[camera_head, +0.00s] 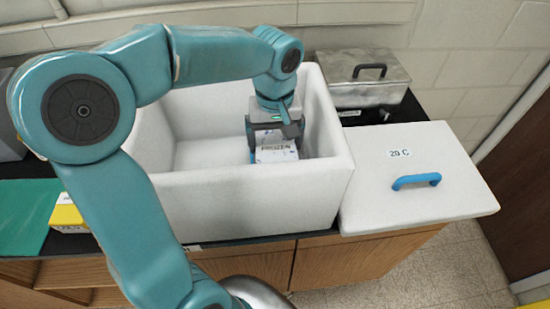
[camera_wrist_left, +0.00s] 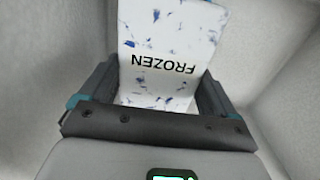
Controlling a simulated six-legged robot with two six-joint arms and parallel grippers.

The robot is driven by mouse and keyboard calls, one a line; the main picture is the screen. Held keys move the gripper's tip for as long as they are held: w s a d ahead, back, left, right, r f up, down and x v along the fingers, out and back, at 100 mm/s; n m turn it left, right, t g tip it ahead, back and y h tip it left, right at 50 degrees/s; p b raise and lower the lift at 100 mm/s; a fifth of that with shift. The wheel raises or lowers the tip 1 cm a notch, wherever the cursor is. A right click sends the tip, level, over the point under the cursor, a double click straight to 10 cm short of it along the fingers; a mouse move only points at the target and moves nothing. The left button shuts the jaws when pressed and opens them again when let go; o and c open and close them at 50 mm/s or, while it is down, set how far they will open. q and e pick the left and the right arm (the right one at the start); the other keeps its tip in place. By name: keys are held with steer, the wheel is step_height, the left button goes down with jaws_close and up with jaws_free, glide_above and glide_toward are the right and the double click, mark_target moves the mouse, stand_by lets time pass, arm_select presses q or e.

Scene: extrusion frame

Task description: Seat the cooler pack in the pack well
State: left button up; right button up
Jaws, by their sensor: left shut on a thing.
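The cooler pack (camera_head: 278,154) is a white block with blue flecks and the word FROZEN. It is inside the white foam box (camera_head: 255,195), towards its right side. My left gripper (camera_head: 270,138) reaches down into the box and is shut on the pack. In the left wrist view the pack (camera_wrist_left: 165,38) sits between the two dark fingers, with white box walls around it. The pack's lower end and any contact with the box floor are hidden. I cannot make out the pack well. My right gripper is not in view.
A white lid (camera_head: 415,165) marked 20 C, with a blue handle, lies right of the box. A metal case (camera_head: 358,80) stands behind it. A green mat (camera_head: 25,215) and a yellow-and-white item (camera_head: 68,214) are at left. The box's rim surrounds my left wrist.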

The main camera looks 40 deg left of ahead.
mark_target(274, 141)
arm_select(q)
step_height(274, 141, down, 7)
steer(key=shift+a, duration=0.1)
steer(key=shift+a+f, duration=0.1)
steer(key=shift+a, duration=0.05)
steer(key=shift+s, duration=0.1)
steer(key=o, duration=1)
steer(key=shift+f, duration=0.15)
steer(key=shift+o, duration=0.2)
step_height(274, 141, up, 12)
steer(key=shift+f, duration=0.25)
steer(key=shift+r, duration=0.45)
